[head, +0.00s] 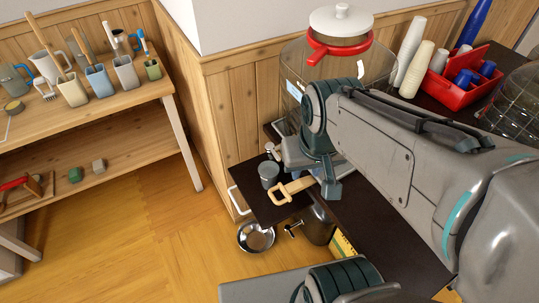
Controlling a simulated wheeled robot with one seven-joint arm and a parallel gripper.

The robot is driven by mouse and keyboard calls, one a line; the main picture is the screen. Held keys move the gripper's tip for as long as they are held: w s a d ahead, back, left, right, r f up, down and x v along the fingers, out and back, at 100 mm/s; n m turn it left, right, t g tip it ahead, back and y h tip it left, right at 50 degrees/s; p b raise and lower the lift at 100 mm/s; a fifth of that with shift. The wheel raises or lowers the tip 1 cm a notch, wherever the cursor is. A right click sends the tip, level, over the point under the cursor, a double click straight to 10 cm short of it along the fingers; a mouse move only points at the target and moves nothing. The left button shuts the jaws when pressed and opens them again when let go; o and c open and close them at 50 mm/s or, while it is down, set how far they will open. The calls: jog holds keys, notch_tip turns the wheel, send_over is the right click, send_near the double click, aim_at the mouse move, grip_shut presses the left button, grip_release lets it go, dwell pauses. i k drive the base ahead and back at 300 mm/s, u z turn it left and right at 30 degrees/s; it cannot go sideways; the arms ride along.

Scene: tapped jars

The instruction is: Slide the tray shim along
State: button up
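A tan piece with a squared loop handle (280,194), which looks like the tray shim, lies at the left end of the dark counter. Its right end runs under my gripper (327,185), so that part is hidden. My gripper points down over the counter beside the glass jar. Its fingertips are mostly covered by my own wrist, and I cannot tell whether they are open, shut or touching the shim. The large glass jar (293,88) has a red collar (322,50) and white lid (341,20). My arm hides much of its front, and the tray is not clearly visible.
A grey-green cup (268,174) stands near the shim handle, by a small metal tap (272,150). A metal bowl (255,237) sits below on the floor. Pale cup stacks (416,70) and a red caddy (462,85) stand right. A wooden shelf (110,100) holds mugs at left.

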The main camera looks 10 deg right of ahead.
aim_at(296, 186)
jog(key=z, duration=0.05)
jog(key=k, duration=1.1)
jog(key=u, duration=0.9)
jog(key=i, duration=1.25)
jog(key=z, duration=0.9)
